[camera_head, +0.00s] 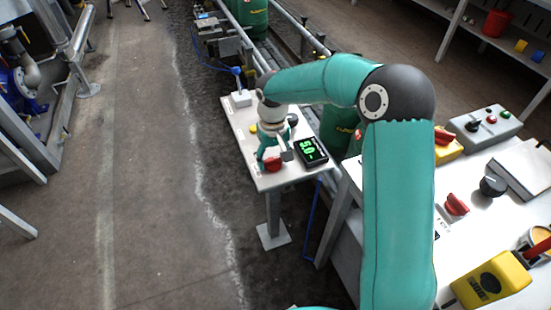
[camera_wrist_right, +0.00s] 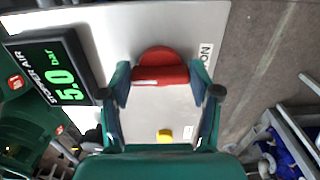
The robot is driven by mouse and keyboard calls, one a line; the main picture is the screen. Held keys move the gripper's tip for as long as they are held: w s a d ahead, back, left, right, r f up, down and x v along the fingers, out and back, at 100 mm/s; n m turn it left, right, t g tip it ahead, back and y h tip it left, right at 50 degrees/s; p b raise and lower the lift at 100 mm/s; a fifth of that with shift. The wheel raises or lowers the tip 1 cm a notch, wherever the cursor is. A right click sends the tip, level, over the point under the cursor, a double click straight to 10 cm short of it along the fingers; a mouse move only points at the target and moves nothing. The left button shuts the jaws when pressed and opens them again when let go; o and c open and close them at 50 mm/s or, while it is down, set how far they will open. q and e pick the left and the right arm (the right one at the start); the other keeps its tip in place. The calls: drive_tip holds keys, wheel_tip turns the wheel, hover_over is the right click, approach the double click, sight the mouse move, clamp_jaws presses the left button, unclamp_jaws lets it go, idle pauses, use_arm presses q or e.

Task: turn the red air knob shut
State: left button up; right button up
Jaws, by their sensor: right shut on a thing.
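The red air knob (camera_head: 273,164) is at the near end of a small white panel table in the head view. In the right wrist view the red knob (camera_wrist_right: 160,75) shows as a round disc with a raised bar. My right gripper (camera_head: 271,152) reaches down over it. Its two fingers (camera_wrist_right: 161,82) are on either side of the bar, shut on it. A black display (camera_head: 311,151) next to the knob reads 5.0; in the right wrist view it is labelled STOPPER AIR, 5.0 bar. My left gripper is not in view.
A yellow button (camera_wrist_right: 165,136) is on the same panel. A blue-topped lever (camera_head: 238,88) stands at its far end. A white bench (camera_head: 482,228) at the right carries another red knob (camera_head: 455,204) and a yellow device (camera_head: 492,281).

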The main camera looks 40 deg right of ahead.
sight(273, 159)
drive_tip(key=shift+w+r, duration=0.15)
drive_tip(key=shift+w, duration=0.1)
drive_tip(key=o, duration=1)
drive_tip(key=shift+o, duration=0.7)
drive_tip(key=shift+s, duration=0.1)
wheel_tip(273, 159, up, 12)
drive_tip(key=shift+f, duration=0.2)
